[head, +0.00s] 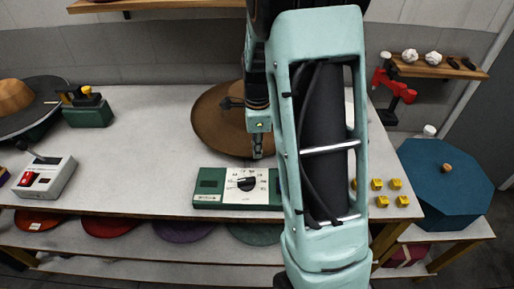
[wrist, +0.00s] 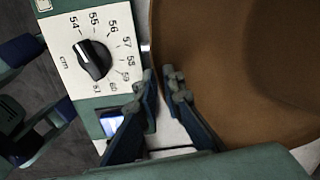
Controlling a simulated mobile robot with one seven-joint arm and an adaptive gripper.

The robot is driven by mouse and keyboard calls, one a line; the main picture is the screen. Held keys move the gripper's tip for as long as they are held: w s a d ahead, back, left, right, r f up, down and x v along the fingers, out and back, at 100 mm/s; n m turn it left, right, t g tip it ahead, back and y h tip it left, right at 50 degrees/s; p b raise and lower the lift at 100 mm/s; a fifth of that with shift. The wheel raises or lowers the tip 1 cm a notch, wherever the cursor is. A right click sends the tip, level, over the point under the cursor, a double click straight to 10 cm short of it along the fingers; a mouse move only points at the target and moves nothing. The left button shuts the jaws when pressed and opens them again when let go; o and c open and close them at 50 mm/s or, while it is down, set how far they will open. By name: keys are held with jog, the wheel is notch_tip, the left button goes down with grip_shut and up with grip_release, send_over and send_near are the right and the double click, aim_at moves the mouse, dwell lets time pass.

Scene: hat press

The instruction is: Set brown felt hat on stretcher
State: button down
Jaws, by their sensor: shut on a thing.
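The brown felt hat (head: 212,118) lies at the middle of the table, partly hidden behind my arm. In the wrist view the hat (wrist: 235,60) fills the right side as a wide brown surface. My gripper (head: 257,152) is at the hat's front edge, and in the wrist view its fingers (wrist: 167,85) are close together at the brim's left edge, shut on it. A tan wooden block (head: 14,96) on a dark round plate (head: 38,122) stands at the far left; it looks like the stretcher, but I cannot be sure.
A green and white dial box (head: 237,188) stands just in front of the hat; its dial (wrist: 92,60) shows close to my fingers. A switch box (head: 45,178) and a green device (head: 88,110) stand left. Yellow cubes (head: 377,184) lie right. The table between the left devices and hat is clear.

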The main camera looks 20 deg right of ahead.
jog(key=c, duration=2)
grip_release()
